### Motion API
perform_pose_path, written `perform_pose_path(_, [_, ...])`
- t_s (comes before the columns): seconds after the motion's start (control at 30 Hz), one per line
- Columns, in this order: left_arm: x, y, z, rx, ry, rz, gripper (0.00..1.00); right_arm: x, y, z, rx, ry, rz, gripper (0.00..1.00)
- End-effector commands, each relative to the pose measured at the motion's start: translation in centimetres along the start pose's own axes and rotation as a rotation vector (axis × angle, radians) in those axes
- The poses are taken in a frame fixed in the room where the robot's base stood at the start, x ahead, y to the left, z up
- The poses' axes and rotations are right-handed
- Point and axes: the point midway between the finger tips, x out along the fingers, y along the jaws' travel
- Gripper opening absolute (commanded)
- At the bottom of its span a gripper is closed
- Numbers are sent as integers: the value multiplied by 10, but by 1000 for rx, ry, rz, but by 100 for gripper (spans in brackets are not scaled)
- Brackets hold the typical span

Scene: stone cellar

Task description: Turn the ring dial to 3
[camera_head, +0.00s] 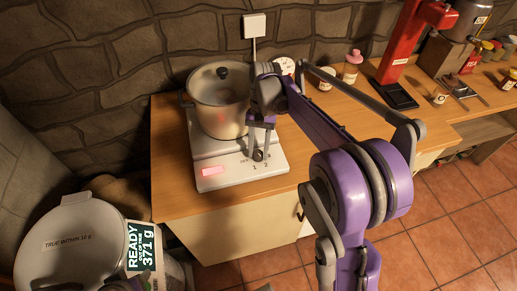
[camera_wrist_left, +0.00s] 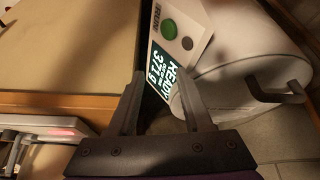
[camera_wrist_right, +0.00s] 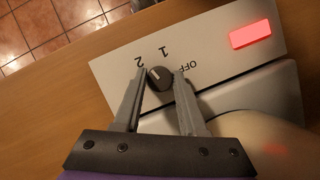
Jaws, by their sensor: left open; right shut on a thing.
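The ring dial (camera_wrist_right: 159,77) is a small dark round knob on the white front panel of a hot plate (camera_head: 240,178); it also shows in the head view (camera_head: 258,155). OFF, 1 and 2 are printed around it; I see no 3. A pale mark on the knob faces roughly the 2 side. My right gripper (camera_wrist_right: 161,74) is shut on the dial, one finger on each side; its left finger hides part of the panel beside the 2. My left gripper (camera_wrist_left: 156,82) is open and empty, beside a white lidded machine; I cannot make it out in the head view.
A lidded pot (camera_head: 218,100) stands on the hot plate, close to my right gripper. The pink-lit display (camera_wrist_right: 250,34) is on the panel. The white machine (camera_head: 70,240) reads READY 371 g. A red stand (camera_head: 405,45) and jars are at the back right.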

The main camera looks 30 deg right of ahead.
Motion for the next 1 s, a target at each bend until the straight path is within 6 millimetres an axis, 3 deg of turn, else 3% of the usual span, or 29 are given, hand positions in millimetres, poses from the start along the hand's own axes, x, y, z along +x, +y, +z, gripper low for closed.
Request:
perform_pose_path(0.6, [0, 0, 0, 0, 0, 0, 50, 0, 0, 0, -38, 1, 16, 0])
perform_pose_path(0.63, [0, 0, 0, 0, 0, 0, 50, 1, 0, 0, -38, 1, 15, 44])
perform_pose_path(0.7, [0, 0, 0, 0, 0, 0, 50, 0, 0, 0, -38, 1, 15, 57])
perform_pose_path(0.8, [0, 0, 0, 0, 0, 0, 50, 0, 0, 0, -37, 1, 15, 71])
perform_pose_path(1.0, [0, 0, 0, 0, 0, 0, 50, 0, 0, 0, -37, 0, 15, 71])
